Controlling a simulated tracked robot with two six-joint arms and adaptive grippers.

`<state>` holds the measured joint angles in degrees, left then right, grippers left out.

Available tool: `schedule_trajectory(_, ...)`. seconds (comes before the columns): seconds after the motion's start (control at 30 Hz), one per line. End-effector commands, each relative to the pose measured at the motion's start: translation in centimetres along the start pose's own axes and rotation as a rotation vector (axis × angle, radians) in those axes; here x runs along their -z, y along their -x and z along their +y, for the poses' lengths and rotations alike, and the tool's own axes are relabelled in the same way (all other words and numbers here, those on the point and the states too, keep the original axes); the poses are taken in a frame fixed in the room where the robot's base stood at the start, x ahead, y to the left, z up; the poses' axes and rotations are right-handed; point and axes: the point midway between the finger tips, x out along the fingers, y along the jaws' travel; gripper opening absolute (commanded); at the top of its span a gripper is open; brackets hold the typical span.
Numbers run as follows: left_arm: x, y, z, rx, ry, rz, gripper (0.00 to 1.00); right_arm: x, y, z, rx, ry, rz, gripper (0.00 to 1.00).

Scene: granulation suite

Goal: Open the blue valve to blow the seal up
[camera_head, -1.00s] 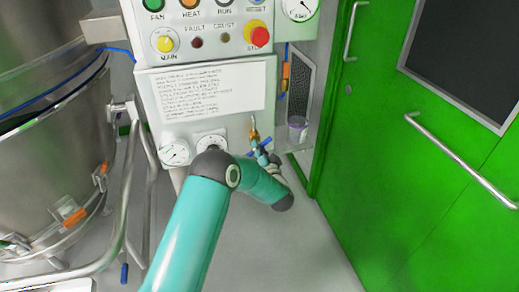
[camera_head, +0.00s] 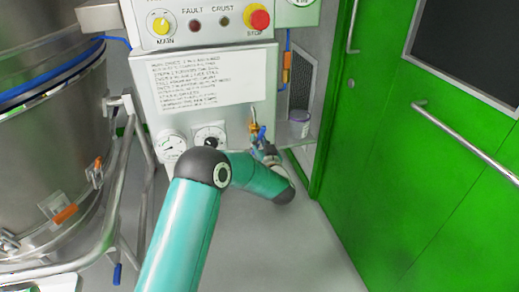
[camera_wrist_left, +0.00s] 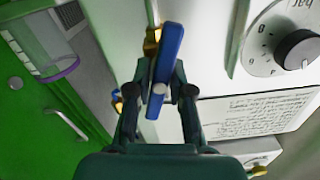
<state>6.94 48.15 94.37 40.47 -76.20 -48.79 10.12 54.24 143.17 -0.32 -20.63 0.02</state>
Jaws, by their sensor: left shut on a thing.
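The blue valve handle (camera_head: 262,132) is on a brass fitting (camera_head: 253,125) at the lower right of the grey control cabinet. In the left wrist view the blue handle (camera_wrist_left: 168,55) is a flat lever between my fingers, with the brass fitting (camera_wrist_left: 151,45) just behind it. My left gripper (camera_wrist_left: 160,88) is shut on the handle. In the head view the left gripper (camera_head: 266,150) is small and partly hidden by its own wrist. The seal cannot be made out for certain. My right gripper is not in view.
Two gauges (camera_head: 209,136) and a printed sign (camera_head: 208,77) are on the cabinet. A red stop button (camera_head: 259,18) is above. A steel vessel (camera_head: 50,130) with tubular rails stands left, a green door (camera_head: 420,200) right. A small tub (camera_head: 299,124) sits in a side recess.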

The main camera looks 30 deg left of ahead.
Motion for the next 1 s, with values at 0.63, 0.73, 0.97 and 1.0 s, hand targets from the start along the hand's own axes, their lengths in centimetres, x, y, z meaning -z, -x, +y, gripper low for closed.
schedule_trajectory(0.63,-0.4,0.0,0.1,-0.001,0.617,0.002,0.0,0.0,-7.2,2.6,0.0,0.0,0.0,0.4)
schedule_trajectory(0.73,-0.4,0.0,0.1,-0.002,0.704,0.001,0.0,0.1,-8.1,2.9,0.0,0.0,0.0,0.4)
schedule_trajectory(0.97,-0.3,0.0,0.1,-0.001,0.87,0.0,0.03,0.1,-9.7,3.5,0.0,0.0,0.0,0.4)
schedule_trajectory(1.0,-0.2,0.0,0.1,-0.001,0.893,0.0,0.05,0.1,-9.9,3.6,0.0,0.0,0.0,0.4)
